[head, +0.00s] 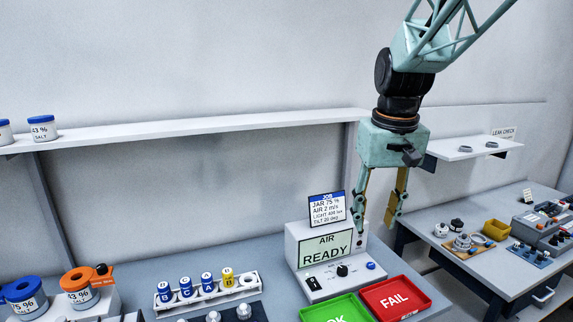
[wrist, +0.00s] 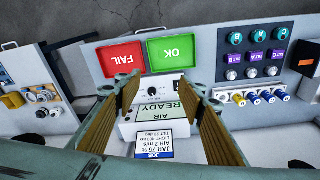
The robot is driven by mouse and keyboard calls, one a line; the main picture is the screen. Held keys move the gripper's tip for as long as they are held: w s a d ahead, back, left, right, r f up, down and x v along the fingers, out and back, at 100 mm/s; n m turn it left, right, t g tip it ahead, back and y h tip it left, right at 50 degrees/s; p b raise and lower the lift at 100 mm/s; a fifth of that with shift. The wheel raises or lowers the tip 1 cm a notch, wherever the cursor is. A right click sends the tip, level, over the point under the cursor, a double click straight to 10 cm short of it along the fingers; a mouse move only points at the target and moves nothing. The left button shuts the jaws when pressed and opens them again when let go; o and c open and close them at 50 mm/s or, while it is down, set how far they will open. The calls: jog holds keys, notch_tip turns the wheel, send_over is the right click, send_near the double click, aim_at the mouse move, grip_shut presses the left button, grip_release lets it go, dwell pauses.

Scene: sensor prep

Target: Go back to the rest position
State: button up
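My gripper (head: 376,212) hangs pointing down in the head view, above the bench at the right side of the AIR READY box (head: 313,278). Its two fingers are apart with nothing between them, so it is open and empty. In the wrist view my gripper (wrist: 165,108) also shows its fingers spread, with the AIR READY box (wrist: 150,126) seen beyond them. The job card (head: 326,208) stands upright at the back of that box.
A green OK tray (head: 312,314) and red FAIL tray (head: 425,292) lie at the front. A white rack (head: 164,308) holds blue and yellow sensors. A shelf (head: 200,127) runs along the wall. A side table (head: 500,283) with a yellow bin (head: 496,230) stands right.

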jog(key=s+t+b, duration=0.2)
jog(key=s, duration=3.3)
jog(key=shift+s+r+m+b, duration=0.15)
jog(key=shift+r+m+b, duration=0.15)
jog(key=shift+r+m, duration=0.15)
